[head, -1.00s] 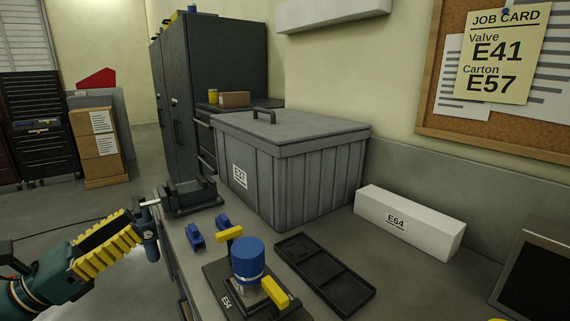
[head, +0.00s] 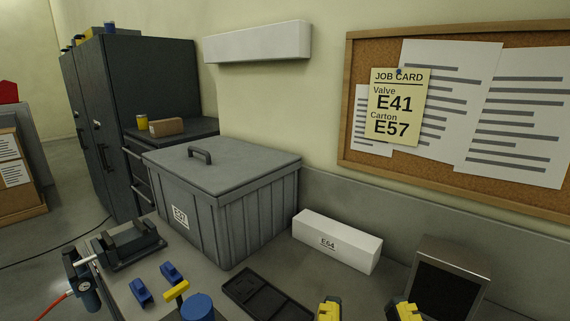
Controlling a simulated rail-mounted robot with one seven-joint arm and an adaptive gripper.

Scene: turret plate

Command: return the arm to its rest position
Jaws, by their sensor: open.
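My gripper (head: 366,309) shows at the bottom edge of the head view. Only its two yellow and dark fingertips are visible, spread well apart with nothing seen between them. The rest of the gripper and the arm are below the picture. The fingertips appear in front of the bench, below the white carton E64 (head: 337,241) and left of the dark screen (head: 447,285). I cannot tell their height over the bench.
The grey lidded bin E37 (head: 272,207) stands behind a black tray (head: 268,297). A blue-capped valve (head: 198,307) is at the bottom edge. A corkboard (head: 352,95) hangs above.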

